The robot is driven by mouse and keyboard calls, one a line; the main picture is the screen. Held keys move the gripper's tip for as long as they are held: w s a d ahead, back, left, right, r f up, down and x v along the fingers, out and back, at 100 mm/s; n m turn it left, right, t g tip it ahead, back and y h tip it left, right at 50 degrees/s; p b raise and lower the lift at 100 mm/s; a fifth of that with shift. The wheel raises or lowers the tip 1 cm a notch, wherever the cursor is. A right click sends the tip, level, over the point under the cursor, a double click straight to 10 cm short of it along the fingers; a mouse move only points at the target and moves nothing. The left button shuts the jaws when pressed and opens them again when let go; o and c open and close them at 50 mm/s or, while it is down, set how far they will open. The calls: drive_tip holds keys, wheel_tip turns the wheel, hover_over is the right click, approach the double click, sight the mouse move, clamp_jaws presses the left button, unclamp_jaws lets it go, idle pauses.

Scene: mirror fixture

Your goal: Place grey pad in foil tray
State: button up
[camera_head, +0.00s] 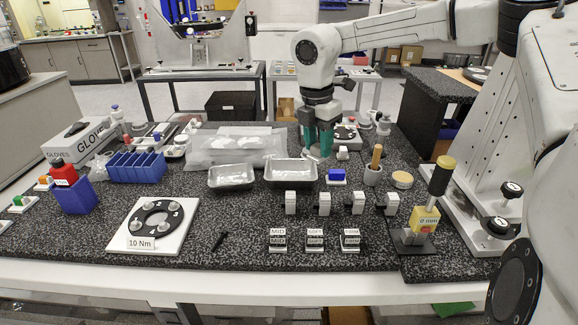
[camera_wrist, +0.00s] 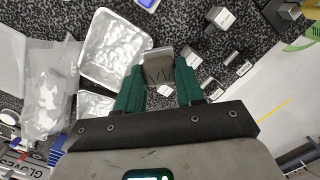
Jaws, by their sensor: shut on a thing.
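My gripper (camera_head: 319,148) is above the back of the speckled table, behind and slightly right of the right foil tray (camera_head: 291,173). In the wrist view its green fingers (camera_wrist: 159,85) are shut on a small grey pad (camera_wrist: 158,66), which has dark marks on its face. In the head view I cannot make out the pad clearly. The right foil tray is shallow, silver and looks empty; in the wrist view a foil tray (camera_wrist: 112,48) lies up and left of the pad, apart from it. A second foil tray (camera_head: 231,177) sits left of the first.
Clear bags (camera_head: 235,144) lie behind the trays. A blue block (camera_head: 336,177) and a pestle in a cup (camera_head: 374,173) stand to the right. Several grey-and-white blocks (camera_head: 324,203) stand in front, with labelled blocks (camera_head: 315,239) nearer. A ring fixture (camera_head: 154,222) is front left.

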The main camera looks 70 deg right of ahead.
drive_tip(key=w+d+f, duration=0.1)
drive_tip(key=w+f, duration=0.1)
drive_tip(key=w+d+f, duration=0.1)
drive_tip(key=w+f, duration=0.2)
drive_tip(key=w+d+f+p, duration=0.1)
drive_tip(key=w+f, duration=0.1)
drive_tip(key=w, duration=0.1)
drive_tip(key=shift+d+f, duration=0.15)
drive_tip(key=shift+w+f, duration=0.15)
drive_tip(key=shift+f, duration=1.6)
drive_tip(key=shift+f, duration=0.15)
drive_tip(key=o, duration=1.1)
drive_tip(key=r, duration=1.2)
drive_tip(key=shift+w+a+r, duration=0.15)
drive_tip(key=shift+w+a, duration=0.2)
drive_tip(key=shift+a, duration=0.05)
